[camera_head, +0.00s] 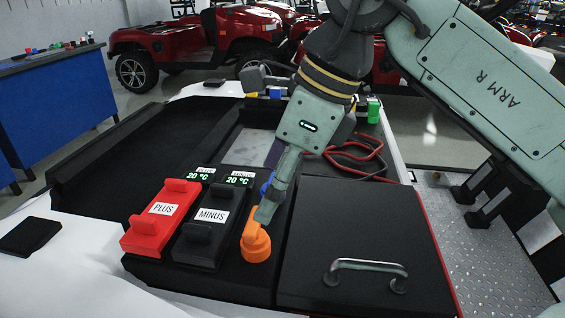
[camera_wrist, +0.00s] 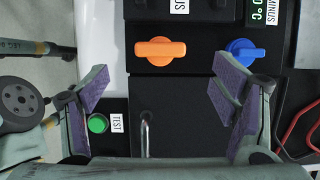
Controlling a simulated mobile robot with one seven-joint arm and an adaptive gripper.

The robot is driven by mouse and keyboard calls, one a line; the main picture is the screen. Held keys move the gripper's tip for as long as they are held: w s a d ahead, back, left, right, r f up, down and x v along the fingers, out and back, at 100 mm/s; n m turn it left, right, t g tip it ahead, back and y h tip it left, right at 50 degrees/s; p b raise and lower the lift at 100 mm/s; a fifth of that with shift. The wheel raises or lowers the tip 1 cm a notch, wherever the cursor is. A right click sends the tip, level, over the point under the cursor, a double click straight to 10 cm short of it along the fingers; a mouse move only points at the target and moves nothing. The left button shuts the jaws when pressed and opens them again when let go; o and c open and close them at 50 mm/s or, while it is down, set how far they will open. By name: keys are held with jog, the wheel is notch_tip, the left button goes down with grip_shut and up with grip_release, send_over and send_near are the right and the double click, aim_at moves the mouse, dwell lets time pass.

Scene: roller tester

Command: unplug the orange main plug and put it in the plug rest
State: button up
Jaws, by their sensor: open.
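The orange main plug (camera_head: 257,246) is a round orange body with a bar-shaped grip, on the black panel right of the MINUS block. In the wrist view the orange plug (camera_wrist: 160,51) is upright on the panel at upper centre. My gripper (camera_head: 268,208) is open, with a finger overlapping the plug's grip in the head view. In the wrist view my gripper (camera_wrist: 160,95) has its two fingers wide apart with nothing between the pads, and the plug lies beyond them. Contact with the plug cannot be told. I cannot identify the plug rest in either view.
A blue plug (camera_wrist: 245,52) sits to the right of the orange one. The red PLUS block (camera_head: 160,220) and black MINUS block (camera_head: 210,225) stand left of it. A black lid with a metal handle (camera_head: 365,267) and a green TEST button (camera_wrist: 98,123) are close by.

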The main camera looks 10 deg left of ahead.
aim_at(254, 223)
jog(key=x, duration=0.8)
jog(key=shift+a+f, duration=0.15)
jog(key=shift+f, duration=0.15)
grip_shut()
dwell(1.2)
jog(key=shift+r+p, duration=0.35)
jog(key=shift+r, duration=0.3)
